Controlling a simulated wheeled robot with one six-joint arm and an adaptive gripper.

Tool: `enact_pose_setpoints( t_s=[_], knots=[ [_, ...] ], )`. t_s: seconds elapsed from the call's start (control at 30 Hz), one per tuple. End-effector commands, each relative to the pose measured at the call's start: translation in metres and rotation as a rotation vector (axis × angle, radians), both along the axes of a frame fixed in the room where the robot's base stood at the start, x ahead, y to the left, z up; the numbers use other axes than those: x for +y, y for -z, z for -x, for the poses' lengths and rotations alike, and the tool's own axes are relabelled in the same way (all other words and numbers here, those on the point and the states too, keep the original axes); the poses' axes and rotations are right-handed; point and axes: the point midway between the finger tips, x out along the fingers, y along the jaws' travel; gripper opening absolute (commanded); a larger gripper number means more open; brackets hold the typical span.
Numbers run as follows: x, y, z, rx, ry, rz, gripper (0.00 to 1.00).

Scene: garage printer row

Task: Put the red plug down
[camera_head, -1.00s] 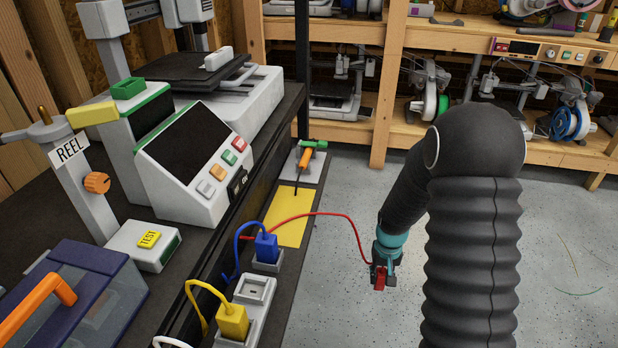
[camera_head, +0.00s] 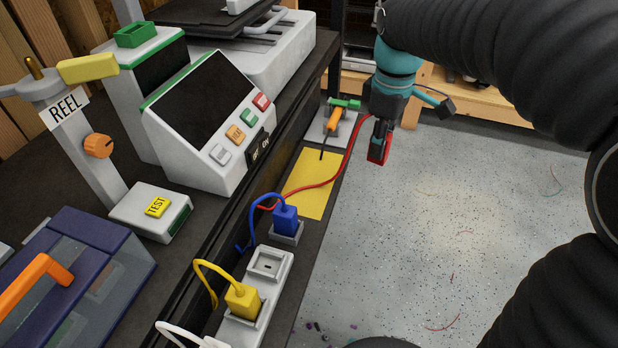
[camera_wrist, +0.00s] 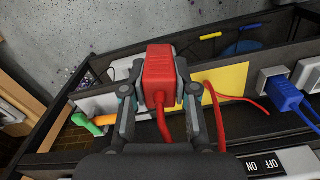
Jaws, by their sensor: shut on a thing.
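The red plug (camera_wrist: 160,74) is held between the two fingers of my gripper (camera_wrist: 158,98) in the wrist view, with its red cord trailing back. In the head view the red plug (camera_head: 379,150) hangs below my gripper (camera_head: 383,122), above the floor just right of the bench edge. The red cord (camera_head: 318,186) runs from the plug across a yellow mat (camera_head: 312,197) on the bench's lower shelf. The yellow mat also shows in the wrist view (camera_wrist: 228,80), right of the plug.
A power strip (camera_head: 271,263) holds a blue plug (camera_head: 285,219) and a yellow plug (camera_head: 242,300), with an empty socket between them. An orange-handled tool with a green end (camera_head: 335,118) lies on a grey plate beyond the mat. A control box (camera_head: 207,120) stands left.

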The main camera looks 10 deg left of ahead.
Motion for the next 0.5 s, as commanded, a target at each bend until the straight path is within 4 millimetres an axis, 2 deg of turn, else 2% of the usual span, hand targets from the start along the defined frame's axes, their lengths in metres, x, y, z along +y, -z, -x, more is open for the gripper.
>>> enact_pose_setpoints(
  t_s=[0.03, 0.1, 0.23, 0.37, 0.5],
  knots=[
    [0.005, -0.018, 0.010, -0.007, -0.060, -0.002, 0.00],
    [0.010, -0.035, 0.022, -0.005, -0.132, -0.001, 0.00],
    [0.014, -0.055, 0.036, -0.001, -0.215, 0.000, 0.00],
    [0.022, -0.056, 0.041, 0.003, -0.245, 0.001, 0.00],
    [0.046, -0.042, 0.040, 0.006, -0.250, 0.003, 0.00]
  ],
)
